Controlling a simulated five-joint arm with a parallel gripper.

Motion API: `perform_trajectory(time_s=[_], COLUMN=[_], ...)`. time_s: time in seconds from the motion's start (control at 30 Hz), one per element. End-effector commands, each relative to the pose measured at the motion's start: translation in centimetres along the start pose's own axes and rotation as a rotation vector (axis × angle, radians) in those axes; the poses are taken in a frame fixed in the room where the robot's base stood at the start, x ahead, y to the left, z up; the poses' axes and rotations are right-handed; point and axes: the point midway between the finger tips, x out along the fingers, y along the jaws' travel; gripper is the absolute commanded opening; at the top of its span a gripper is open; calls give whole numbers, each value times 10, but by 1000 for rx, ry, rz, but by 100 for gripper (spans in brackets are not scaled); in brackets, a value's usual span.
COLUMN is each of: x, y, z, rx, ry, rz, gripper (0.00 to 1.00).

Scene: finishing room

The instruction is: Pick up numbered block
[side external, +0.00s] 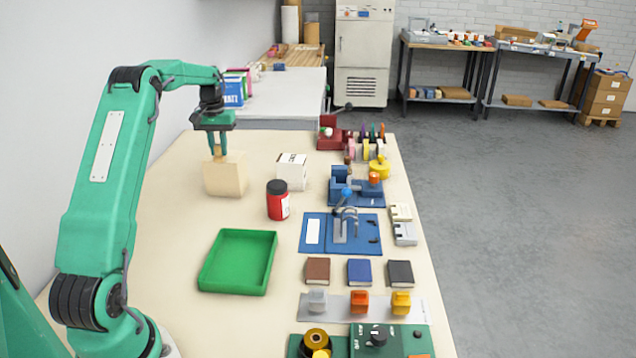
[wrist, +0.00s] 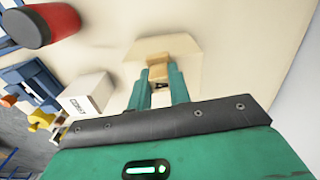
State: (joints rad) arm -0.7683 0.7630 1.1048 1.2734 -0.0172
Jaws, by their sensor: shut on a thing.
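My gripper (side external: 217,153) points down at the far left of the table, its two green fingers closed on a small tan numbered block. In the wrist view, this numbered block (wrist: 158,73) shows between the fingertips with a dark mark on it; the mark is too small to read. A larger pale beige box-like block (side external: 226,178) is directly below the fingertips and also shows beyond them in the wrist view (wrist: 185,52). I cannot tell whether the small piece touches it or is part of it.
A white box (side external: 292,172) and a red jar with a black lid (side external: 278,203) stand right of the gripper. An empty green tray (side external: 238,262) lies nearer. Blue fixtures (side external: 342,232) and small blocks line the right side. The table's left part is clear.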

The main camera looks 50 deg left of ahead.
Motion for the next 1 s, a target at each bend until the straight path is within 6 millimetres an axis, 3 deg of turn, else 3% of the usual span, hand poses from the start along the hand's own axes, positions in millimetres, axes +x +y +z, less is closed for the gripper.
perform_trajectory(time_s=[0.33,0.63,1.0], x=[-9,-42,-76], y=[0,0,50], z=[0,-1,30], rx=[0,0,4], ry=[1,3,1], rz=[0,0,0], gripper=[0,0,0])
